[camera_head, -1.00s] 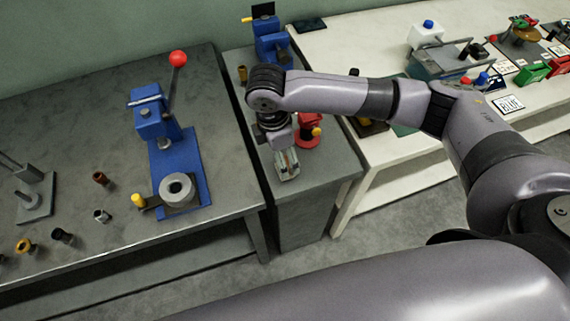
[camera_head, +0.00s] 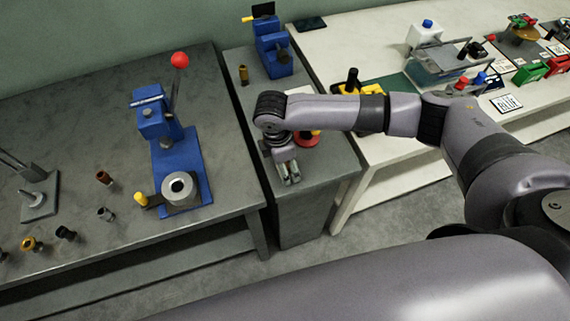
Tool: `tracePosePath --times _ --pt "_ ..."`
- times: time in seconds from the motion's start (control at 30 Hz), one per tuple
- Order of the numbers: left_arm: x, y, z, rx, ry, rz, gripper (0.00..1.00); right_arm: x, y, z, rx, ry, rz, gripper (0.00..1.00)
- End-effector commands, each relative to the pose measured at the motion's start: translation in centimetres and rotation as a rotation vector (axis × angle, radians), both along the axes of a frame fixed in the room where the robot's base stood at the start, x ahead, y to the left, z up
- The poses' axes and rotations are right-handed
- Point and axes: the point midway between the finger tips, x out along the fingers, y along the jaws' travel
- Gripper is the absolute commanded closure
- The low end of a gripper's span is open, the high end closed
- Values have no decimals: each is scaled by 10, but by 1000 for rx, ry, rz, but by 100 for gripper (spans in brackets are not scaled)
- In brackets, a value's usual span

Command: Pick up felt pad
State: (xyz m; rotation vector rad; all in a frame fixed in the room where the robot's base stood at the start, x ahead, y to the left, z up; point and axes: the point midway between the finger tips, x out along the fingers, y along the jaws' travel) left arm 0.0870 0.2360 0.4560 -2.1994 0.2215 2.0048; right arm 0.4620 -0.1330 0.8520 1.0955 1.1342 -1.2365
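I cannot pick out a felt pad for certain. A small flat dark pad (camera_head: 310,24) lies at the back left corner of the white table, and its material is too small to tell. My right gripper (camera_head: 290,178) points down over the grey cabinet between the tables, just in front of a red object (camera_head: 310,139) partly hidden by my arm. Whether its fingers are open or shut, or hold anything, is too small to tell. My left gripper is out of view.
A blue press (camera_head: 180,160) with a red-knobbed lever stands on the left grey table (camera_head: 100,235), with several small bushings to its left. A blue vise (camera_head: 273,55) stands at the cabinet's back.

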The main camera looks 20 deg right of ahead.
Motion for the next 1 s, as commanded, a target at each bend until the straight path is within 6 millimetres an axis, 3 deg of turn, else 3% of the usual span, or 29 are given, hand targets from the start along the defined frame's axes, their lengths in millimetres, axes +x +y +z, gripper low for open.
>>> tracePosePath --times 0.6,1.0 --pt "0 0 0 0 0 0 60 0 0 1 0 0 -1 81" --pt "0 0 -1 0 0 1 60 0 0 7 0 -1 0 82"
